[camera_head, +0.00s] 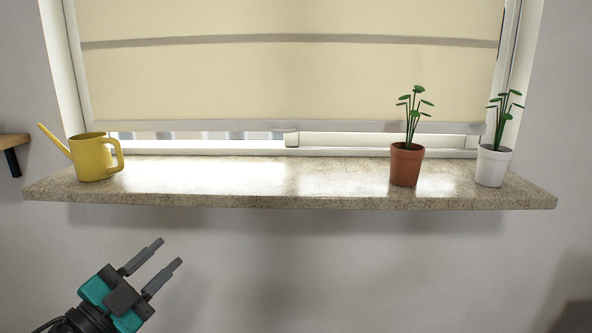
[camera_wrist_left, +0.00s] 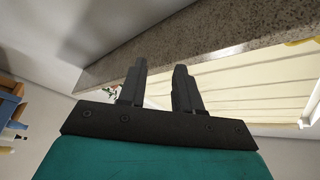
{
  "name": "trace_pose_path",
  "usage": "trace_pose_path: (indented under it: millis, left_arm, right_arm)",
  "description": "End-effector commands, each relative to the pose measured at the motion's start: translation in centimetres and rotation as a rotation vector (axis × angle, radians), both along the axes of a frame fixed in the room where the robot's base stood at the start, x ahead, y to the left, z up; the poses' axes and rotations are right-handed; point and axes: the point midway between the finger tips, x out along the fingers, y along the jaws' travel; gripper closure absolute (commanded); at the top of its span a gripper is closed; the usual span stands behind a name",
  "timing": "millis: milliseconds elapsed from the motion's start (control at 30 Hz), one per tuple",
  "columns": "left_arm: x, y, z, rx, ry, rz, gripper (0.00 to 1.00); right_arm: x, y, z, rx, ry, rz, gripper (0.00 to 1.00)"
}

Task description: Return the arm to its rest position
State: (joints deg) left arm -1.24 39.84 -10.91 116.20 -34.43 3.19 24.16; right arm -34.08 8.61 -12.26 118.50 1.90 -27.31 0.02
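My left gripper (camera_head: 168,258) is at the lower left of the head view, in front of and below the stone window sill (camera_head: 300,202). Its two fingers are apart with nothing between them. The fingers also show apart and empty in the left wrist view (camera_wrist_left: 160,85). The sill's underside and edge (camera_wrist_left: 170,45) show beyond them there. My right gripper is not seen in either view.
A yellow watering can (camera_head: 92,160) stands at the sill's left end. A brown pot (camera_head: 406,166) and a white pot (camera_head: 492,167), each with a plant, stand at the right. A wooden shelf (camera_head: 14,141) shows at the left edge. The space below the sill looks clear.

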Motion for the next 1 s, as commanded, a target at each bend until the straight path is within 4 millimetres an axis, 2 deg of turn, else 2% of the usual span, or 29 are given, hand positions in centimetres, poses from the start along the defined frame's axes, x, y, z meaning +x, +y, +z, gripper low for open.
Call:
trace_pose_path:
  millis: [33,100,200,300,400,500,533,700,800,1000]
  left_arm:
    - [-1.0,-0.4,-3.9,-0.107,0.118,0.052,0.66]
    - [-2.6,-0.8,-9.0,-0.226,0.281,0.131,0.66]
    - [-5.7,-1.8,-15.4,-0.355,0.508,0.223,0.66]
    - [-9.4,-3.4,-20.6,-0.451,0.716,0.289,0.66]
    - [-13.4,-5.3,-24.7,-0.530,0.908,0.334,0.66]
    - [-17.7,-7.6,-27.9,-0.602,1.093,0.363,0.66]
    - [-17.1,-7.0,-25.6,-0.588,1.067,0.363,0.66]
    - [-17.2,-6.1,-21.9,-0.574,1.054,0.382,0.66]
    - [-17.5,-5.5,-19.8,-0.570,1.049,0.395,0.66]
    - [-17.9,-4.6,-16.7,-0.561,1.040,0.414,0.66]
  right_arm:
    - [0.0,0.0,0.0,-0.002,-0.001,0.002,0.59]
    - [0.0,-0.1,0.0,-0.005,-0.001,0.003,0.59]
    - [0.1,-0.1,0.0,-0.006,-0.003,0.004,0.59]
    - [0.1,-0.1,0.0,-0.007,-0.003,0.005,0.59]
    - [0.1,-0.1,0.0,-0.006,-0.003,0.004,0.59]
    - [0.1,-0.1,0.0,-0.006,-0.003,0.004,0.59]
    - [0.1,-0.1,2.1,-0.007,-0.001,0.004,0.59]
    - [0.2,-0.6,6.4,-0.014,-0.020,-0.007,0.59]
    - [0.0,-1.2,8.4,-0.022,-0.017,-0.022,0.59]
    - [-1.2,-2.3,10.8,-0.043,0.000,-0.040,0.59]
